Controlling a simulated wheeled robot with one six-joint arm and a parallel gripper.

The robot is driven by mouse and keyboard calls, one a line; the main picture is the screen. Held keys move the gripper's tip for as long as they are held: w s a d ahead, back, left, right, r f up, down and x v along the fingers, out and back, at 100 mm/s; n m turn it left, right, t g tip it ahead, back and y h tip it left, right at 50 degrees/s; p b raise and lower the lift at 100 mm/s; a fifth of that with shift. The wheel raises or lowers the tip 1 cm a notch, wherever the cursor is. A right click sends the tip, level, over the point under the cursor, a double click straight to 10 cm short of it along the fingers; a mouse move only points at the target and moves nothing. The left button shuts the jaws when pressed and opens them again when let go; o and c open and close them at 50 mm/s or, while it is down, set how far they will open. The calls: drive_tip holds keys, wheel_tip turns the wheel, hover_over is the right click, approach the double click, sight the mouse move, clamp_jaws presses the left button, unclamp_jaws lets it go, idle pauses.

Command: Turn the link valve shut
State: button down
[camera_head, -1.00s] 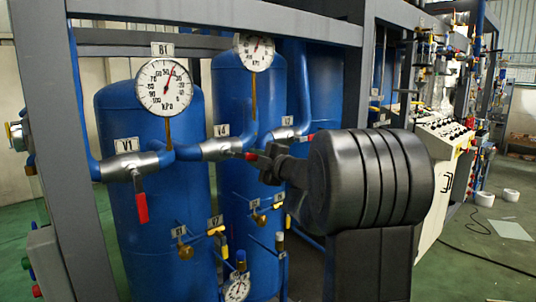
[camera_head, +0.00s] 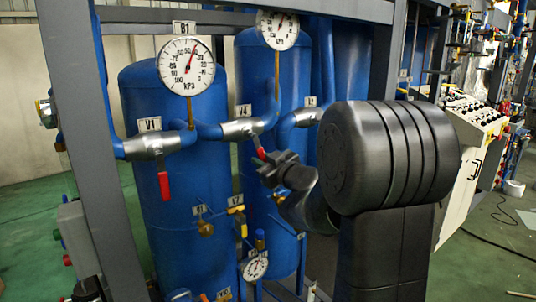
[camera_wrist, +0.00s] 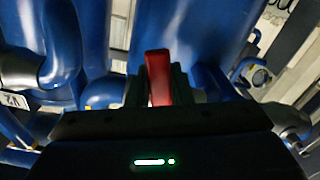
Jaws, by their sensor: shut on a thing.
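In the wrist view the red handle (camera_wrist: 158,75) stands between the two dark fingers. Valve V1 (camera_head: 148,147) to the left has its red handle (camera_head: 163,186) hanging straight down.
Gauge B1 (camera_head: 186,67) and a second gauge (camera_head: 277,30) stand above the pipe. Blue tanks (camera_head: 165,240) are behind it. Small brass valves (camera_head: 206,228) and a lower gauge (camera_head: 255,265) sit below. A grey frame post (camera_head: 85,150) stands at left.

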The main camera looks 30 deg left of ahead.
drive_tip(key=shift+s+a+f+m+p, duration=0.15)
drive_tip(key=shift+s+a+m, duration=0.1)
drive_tip(key=shift+s+m, duration=0.6)
drive_tip(key=shift+s+a+f+m+p, duration=0.15)
drive_tip(key=shift+s+a+m, duration=0.2)
drive_tip(key=shift+m, duration=0.8)
drive_tip(key=shift+d, duration=0.1)
drive_tip(key=c, duration=1.3)
unclamp_jaws()
drive_tip(key=shift+s, duration=0.1)
drive_tip(key=b+v, duration=0.2)
drive_tip(key=v, duration=1.1)
drive_tip(key=shift+s+d, duration=0.2)
drive_tip(key=shift+d, duration=0.15)
drive_tip(key=shift+a, duration=0.1)
drive_tip(key=p+x, duration=0.2)
drive_tip(key=x, duration=1.1)
drive_tip(key=shift+w+a, duration=0.25)
drive_tip(key=shift+a, duration=0.05)
